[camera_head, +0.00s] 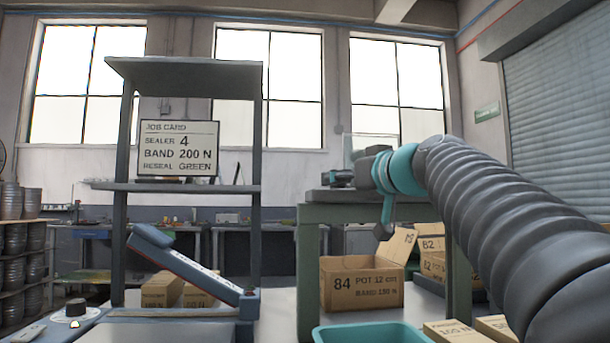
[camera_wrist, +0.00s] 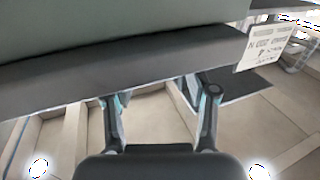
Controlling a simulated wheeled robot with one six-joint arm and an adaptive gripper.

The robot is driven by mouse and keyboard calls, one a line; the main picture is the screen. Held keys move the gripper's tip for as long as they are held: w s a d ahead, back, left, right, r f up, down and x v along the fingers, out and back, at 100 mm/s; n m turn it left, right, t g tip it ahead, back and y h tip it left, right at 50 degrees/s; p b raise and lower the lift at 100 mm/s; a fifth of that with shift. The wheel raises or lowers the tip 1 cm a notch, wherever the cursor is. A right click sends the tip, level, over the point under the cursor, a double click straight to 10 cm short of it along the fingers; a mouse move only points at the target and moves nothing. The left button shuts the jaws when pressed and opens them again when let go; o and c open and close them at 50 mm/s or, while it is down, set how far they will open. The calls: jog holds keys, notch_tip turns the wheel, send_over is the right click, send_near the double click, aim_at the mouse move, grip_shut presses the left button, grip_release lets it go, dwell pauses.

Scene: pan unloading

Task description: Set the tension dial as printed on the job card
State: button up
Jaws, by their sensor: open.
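The job card (camera_head: 178,148) stands on the middle shelf of a grey rack; it reads SEALER 4, BAND 200 N, RESEAL GREEN. A black knob (camera_head: 76,308), which looks like the tension dial, sits on a blue-edged panel at the lower left. A small white and orange mark is in front of it; its scale and setting are too small to read. My gripper (camera_head: 383,230) hangs in front of the green-framed bench, far to the right of the knob. In the wrist view its two fingers (camera_wrist: 160,110) are spread apart with nothing between them.
An open carton (camera_head: 362,292) marked 84 stands below my gripper. A teal bin (camera_head: 372,334) is at the bottom centre. A tilted blue bar (camera_head: 185,263) rises between knob and bench. The green-framed bench (camera_head: 311,250) stands close behind my gripper. Smaller cartons lie lower right.

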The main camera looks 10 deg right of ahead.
jog(key=shift+x, duration=1.15)
grip_shut()
jog(key=shift+p, duration=0.35)
jog(key=shift+a+m+h+p, duration=0.1)
jog(key=shift+m+h+p, duration=0.3)
jog(key=shift+h, duration=0.2)
jog(key=shift+m+t+h, duration=0.3)
jog(key=shift+m+h, duration=0.1)
jog(key=shift+h, duration=0.2)
grip_release()
jog(key=shift+s, duration=0.1)
